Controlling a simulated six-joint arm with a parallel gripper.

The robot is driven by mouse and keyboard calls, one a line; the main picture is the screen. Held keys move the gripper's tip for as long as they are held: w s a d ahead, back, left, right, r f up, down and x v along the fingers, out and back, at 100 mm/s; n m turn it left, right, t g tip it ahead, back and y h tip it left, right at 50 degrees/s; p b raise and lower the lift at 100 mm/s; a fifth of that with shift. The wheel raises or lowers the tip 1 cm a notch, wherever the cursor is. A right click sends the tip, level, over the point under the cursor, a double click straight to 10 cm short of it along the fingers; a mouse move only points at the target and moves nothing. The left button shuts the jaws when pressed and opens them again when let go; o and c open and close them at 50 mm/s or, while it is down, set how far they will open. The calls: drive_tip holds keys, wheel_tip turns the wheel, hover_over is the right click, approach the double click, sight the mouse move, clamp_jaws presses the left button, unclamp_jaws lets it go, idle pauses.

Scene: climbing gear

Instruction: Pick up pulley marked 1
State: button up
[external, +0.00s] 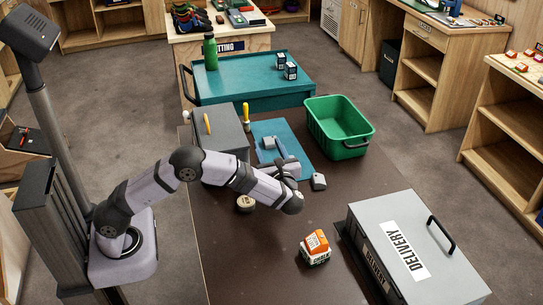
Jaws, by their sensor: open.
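My gripper (284,168) is at the end of my arm, over the near edge of a teal mat (300,150) on the dark table. It is small in the picture and partly hidden by my wrist, with its jaws apart and nothing clearly held. A blue-grey piece (269,143) shows on the mat just beyond it. A small grey piece (318,182) lies to its right, at the mat's near corner. A round tan piece (245,203) lies to its lower left, partly under my arm. No mark 1 is readable, so I cannot tell which piece is the pulley.
A green bin (368,130) stands beyond the mat at right. A grey case marked DELIVERY (442,275) is at the near right. A grey box (226,133) stands left of the mat. The near table is mostly clear.

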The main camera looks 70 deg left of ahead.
drive_tip(key=shift+s+d+f+g, duration=0.25)
drive_tip(key=shift+d+f+g, duration=0.25)
drive_tip(key=shift+d+f, duration=0.4)
drive_tip(key=shift+f, duration=1.55)
wheel_tip(320, 180, down, 4)
drive_tip(key=shift+r, duration=0.15)
drive_tip(key=shift+a, duration=1)
drive_tip(key=shift+s+a, duration=0.1)
drive_tip(key=shift+a, duration=0.35)
drive_tip(key=shift+c, duration=0.7)
drive_tip(key=c, duration=1)
drive_tip(key=shift+r, duration=0.1)
